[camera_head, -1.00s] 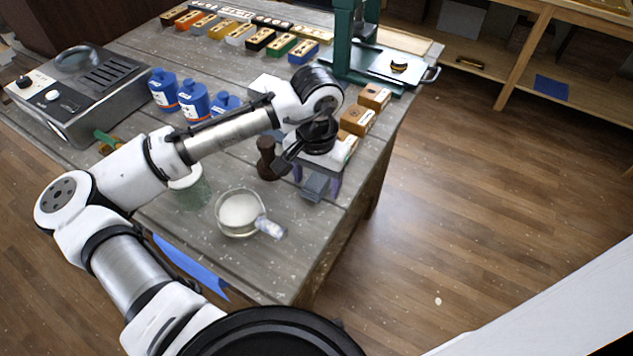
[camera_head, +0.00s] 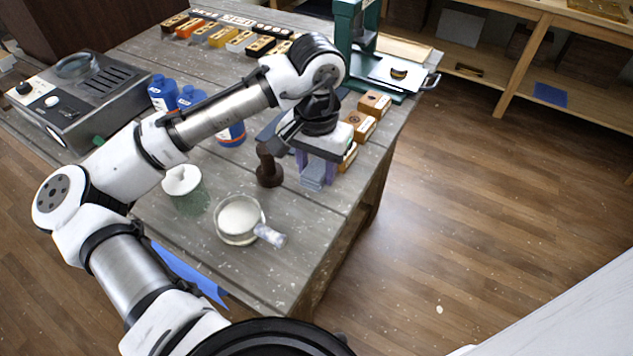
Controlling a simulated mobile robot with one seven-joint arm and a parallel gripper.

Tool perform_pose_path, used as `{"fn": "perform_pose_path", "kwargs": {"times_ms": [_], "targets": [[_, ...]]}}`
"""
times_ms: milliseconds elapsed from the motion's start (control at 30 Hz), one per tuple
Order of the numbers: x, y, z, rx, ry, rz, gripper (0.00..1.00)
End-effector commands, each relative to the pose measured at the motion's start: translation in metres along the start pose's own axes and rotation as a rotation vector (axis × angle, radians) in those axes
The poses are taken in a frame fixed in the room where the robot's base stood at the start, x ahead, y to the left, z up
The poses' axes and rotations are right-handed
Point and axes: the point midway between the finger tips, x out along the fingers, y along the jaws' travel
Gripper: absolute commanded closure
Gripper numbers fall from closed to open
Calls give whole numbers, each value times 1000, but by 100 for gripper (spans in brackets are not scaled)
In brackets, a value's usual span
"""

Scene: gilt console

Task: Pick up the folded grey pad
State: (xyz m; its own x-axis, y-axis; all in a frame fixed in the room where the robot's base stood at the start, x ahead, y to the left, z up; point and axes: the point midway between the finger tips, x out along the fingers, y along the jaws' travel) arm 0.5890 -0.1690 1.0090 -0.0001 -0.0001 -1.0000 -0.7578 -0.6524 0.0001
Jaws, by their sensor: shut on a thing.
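The folded grey pad (camera_head: 313,177) is a small blue-grey piece near the right edge of the workbench. My gripper (camera_head: 317,171) points down over the bench, with its purple fingers on either side of the pad. The fingers are shut on the pad. The white gripper body and black wrist cover part of what lies behind. I cannot tell how far the pad is above the bench top.
A dark brown wooden tool (camera_head: 268,167) stands just left of my gripper. A glass cup of white stuff (camera_head: 240,219) and a greenish jar (camera_head: 187,190) stand nearer. Orange-brown boxes (camera_head: 360,125) line the right edge behind. A green press (camera_head: 350,35) stands farther back.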

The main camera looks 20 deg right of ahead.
Motion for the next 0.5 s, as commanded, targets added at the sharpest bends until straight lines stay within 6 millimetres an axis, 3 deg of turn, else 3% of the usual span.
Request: {"fn": "perform_pose_path", "kwargs": {"times_ms": [300, 500], "targets": [[-96, 0, -1, 1, 3, -3, 81], [-130, 0, 0, -2, 0, -3, 81]]}}
